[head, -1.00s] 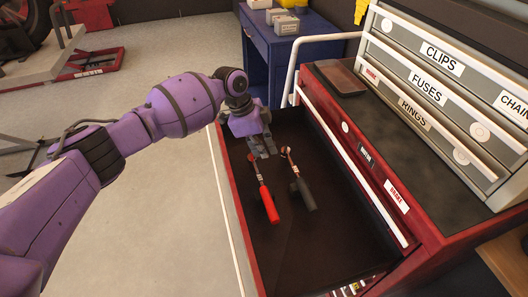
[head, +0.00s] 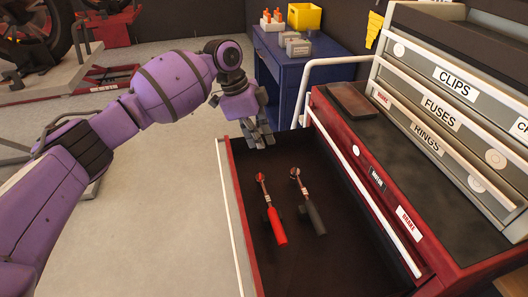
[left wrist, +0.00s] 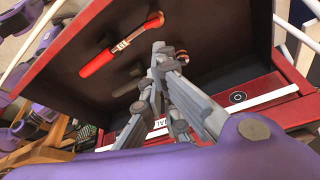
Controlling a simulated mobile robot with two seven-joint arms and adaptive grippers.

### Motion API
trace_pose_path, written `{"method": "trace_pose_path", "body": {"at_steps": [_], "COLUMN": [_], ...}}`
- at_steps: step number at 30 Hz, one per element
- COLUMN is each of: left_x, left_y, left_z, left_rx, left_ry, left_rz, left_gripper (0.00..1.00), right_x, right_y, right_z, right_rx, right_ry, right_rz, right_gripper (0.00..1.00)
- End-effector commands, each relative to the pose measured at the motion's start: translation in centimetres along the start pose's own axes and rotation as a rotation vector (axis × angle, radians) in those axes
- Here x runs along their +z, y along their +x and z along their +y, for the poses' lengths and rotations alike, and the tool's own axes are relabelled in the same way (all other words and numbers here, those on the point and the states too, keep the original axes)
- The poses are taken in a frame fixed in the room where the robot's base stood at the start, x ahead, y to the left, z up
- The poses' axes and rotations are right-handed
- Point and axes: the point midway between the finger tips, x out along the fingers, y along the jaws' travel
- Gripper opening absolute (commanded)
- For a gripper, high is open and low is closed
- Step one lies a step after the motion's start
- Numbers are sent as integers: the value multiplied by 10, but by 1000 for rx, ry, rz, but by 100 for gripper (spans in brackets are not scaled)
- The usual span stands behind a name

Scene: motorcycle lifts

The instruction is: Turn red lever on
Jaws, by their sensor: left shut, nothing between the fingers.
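The red lever (head: 274,218) has a red handle and a metal head, and lies in the open dark-lined drawer (head: 345,255). A similar lever with a black handle (head: 313,208) lies to its right. My left gripper (head: 260,138) is shut and empty, above the far end of the drawer and apart from both levers. In the left wrist view the red lever (left wrist: 105,57) shows at upper left, clear of the shut fingers (left wrist: 163,55). The black-handled lever is mostly hidden behind the fingers there. My right gripper is not in view.
The drawer belongs to a red tool cabinet (head: 425,225) with grey labelled drawers (head: 440,105) on top. A white rail (head: 340,62) stands at its far side. A blue cabinet (head: 285,70) is behind. Open floor (head: 150,235) lies to the left.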

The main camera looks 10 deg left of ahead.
Motion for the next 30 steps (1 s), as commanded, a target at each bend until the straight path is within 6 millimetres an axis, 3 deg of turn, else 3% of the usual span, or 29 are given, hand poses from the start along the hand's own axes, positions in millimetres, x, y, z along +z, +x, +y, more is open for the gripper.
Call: {"method": "trace_pose_path", "body": {"at_steps": [5,11,14,26,30], "left_x": [-23,-39,-40,-40,-16], "left_y": [29,40,52,135,120], "left_z": [4,7,7,2,5], "left_rx": [-31,-51,-51,-52,-58], "left_ry": [-95,-161,-160,-158,-159], "left_rz": [-3,6,6,6,5], "left_gripper": [0,0,0,0,0], "right_x": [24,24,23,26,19], "right_y": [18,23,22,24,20], "right_z": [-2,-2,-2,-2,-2], "right_rx": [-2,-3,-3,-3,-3], "right_ry": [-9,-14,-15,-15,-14], "right_rz": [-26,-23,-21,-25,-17], "right_gripper": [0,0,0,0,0]}}
